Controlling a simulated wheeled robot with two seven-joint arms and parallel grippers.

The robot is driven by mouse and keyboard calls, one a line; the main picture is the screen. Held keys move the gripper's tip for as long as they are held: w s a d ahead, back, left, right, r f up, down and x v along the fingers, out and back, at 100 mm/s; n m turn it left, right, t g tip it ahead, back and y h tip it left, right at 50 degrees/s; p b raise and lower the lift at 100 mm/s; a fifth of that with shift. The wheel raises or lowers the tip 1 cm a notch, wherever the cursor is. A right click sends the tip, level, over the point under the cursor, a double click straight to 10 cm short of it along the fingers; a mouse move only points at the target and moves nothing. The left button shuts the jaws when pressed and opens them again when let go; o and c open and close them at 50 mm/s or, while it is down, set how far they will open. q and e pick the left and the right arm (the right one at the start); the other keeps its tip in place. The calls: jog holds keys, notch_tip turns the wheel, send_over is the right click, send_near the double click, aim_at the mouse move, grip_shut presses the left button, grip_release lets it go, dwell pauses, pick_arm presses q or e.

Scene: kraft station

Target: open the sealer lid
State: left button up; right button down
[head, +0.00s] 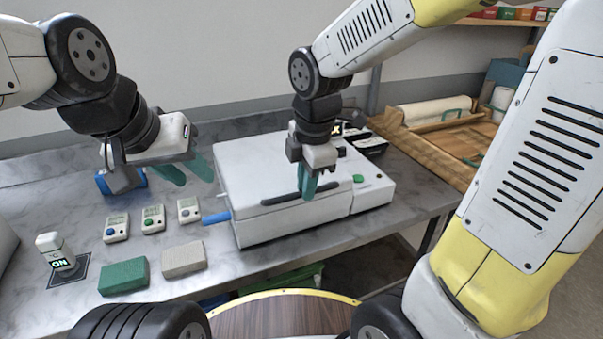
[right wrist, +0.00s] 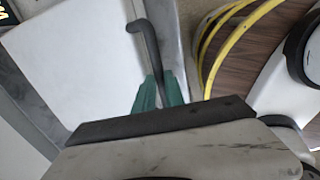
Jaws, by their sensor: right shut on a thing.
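The sealer (head: 290,222) is a white box on the grey marble counter, with its white lid (head: 255,160) lying down flat, closed as far as I can see. A dark bar handle (head: 281,199) runs along the lid's front edge. My right gripper (head: 307,192) is over the handle's right end, its green fingers pointing down and shut on it. In the right wrist view the dark handle (right wrist: 146,45) runs in between the green fingers (right wrist: 158,92). My left gripper (head: 190,170) is left of the sealer, above the counter, its green fingers apart and empty.
A wooden tray (head: 450,137) with rolls lies at right.

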jog(key=w+a+r+g, duration=0.1)
jog(key=w+r, duration=0.2)
jog(key=r, duration=0.3)
jog(key=w+a+r, duration=0.1)
jog(key=w+r, duration=0.3)
jog(key=r, duration=0.3)
jog(key=w+a+r+g+h, duration=0.1)
jog(key=w+r, duration=0.2)
jog(key=r, duration=0.3)
jog(key=shift+w+a+r+g, duration=0.2)
jog(key=shift+r+g, duration=0.1)
jog(key=c, duration=1.4)
grip_release()
jog(key=shift+w, duration=0.15)
jog(key=shift+r, duration=0.1)
jog(key=shift+r, duration=0.1)
